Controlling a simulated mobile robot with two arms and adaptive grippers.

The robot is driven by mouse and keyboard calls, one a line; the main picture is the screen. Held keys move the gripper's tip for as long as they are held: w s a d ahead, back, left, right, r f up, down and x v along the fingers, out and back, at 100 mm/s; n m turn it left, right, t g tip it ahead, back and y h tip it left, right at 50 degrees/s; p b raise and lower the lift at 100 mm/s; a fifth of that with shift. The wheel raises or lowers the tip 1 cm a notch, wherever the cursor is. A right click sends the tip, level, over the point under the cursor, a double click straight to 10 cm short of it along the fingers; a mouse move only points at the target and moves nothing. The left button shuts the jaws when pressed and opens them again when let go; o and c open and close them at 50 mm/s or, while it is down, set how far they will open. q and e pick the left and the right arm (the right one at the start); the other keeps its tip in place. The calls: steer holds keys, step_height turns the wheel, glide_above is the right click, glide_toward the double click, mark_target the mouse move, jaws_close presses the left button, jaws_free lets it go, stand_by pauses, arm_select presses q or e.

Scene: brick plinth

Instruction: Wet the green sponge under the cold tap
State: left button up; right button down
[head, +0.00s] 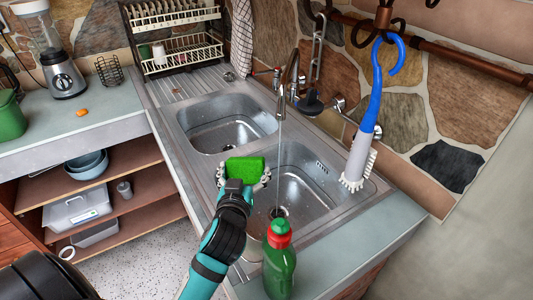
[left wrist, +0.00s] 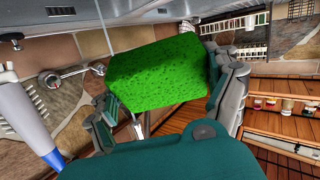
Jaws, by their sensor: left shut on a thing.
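The green sponge (head: 246,168) is gripped between the fingers of my left gripper (head: 245,180), held over the sink near the divider between the two basins. The left wrist view shows the sponge (left wrist: 155,72) between both fingers. A thin stream of water (head: 279,150) falls from the tap (head: 290,75) into the right basin (head: 310,185). In the head view the sponge is left of the stream, with a small gap between them. I cannot tell whether the sponge is wet. My right gripper is not in view.
A green bottle with a red cap (head: 279,260) stands at the front counter edge, close right of my left arm. A blue-handled brush (head: 366,130) hangs over the sink's right side. The left basin (head: 225,122) is empty. A dish rack (head: 180,50) stands behind.

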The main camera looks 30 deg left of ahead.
arm_select(q)
steer(key=shift+s+r+p, duration=0.35)
steer(key=shift+r+p, duration=0.05)
steer(key=shift+p, duration=0.05)
steer(key=s+r+p, duration=0.2)
steer(key=s, duration=0.1)
steer(key=shift+s+a+r, duration=0.15)
steer(key=shift+a+r, duration=0.2)
steer(key=shift+s+a+r+p, duration=0.1)
steer(key=shift+s+r+p, duration=0.2)
steer(key=shift+s+p, duration=0.2)
